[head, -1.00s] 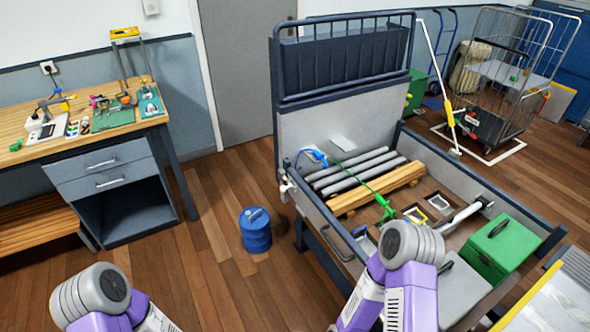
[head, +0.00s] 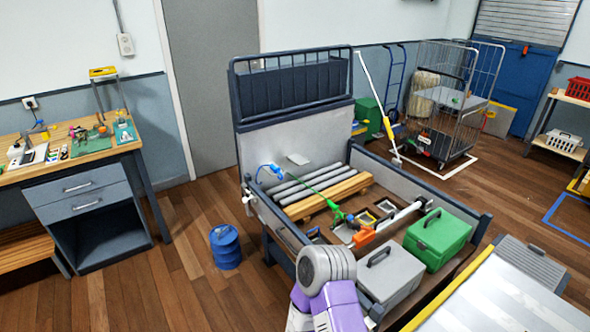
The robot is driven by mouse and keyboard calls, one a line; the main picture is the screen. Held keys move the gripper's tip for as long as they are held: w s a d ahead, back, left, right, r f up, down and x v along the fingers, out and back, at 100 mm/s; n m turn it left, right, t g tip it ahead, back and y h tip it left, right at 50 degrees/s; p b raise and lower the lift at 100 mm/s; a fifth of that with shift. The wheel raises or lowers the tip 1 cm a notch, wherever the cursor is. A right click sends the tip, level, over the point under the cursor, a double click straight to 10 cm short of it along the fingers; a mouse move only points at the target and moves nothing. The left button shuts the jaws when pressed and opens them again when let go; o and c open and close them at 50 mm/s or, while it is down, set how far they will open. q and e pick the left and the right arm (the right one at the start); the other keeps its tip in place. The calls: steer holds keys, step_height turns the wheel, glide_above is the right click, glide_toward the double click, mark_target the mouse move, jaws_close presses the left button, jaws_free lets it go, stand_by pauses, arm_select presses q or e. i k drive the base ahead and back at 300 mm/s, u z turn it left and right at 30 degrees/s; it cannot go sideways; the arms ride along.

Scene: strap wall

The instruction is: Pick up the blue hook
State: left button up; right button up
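The blue hook (head: 270,170) is at the far left corner of the blue-framed cart bed (head: 262,222), by the upright back panel. A thin green strap (head: 315,183) runs from near it over the grey rolls to a green buckle-like piece (head: 337,213). The hook is small in this view, and I cannot tell what it is fastened to. One of my arms, purple and grey, rises at the bottom middle, in front of the bed's near side. Neither gripper shows, and none is seen touching the hook.
In the bed lie grey rolls (head: 299,188), wooden beams (head: 334,193), an orange piece (head: 364,238), a grey case (head: 391,279) and a green box (head: 438,238). A blue drum (head: 226,247) stands left of it. A workbench (head: 84,152) is at the left.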

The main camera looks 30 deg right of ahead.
mark_target(277, 170)
steer(key=z, duration=0.7)
steer(key=i, duration=1.05)
steer(key=z, duration=0.35)
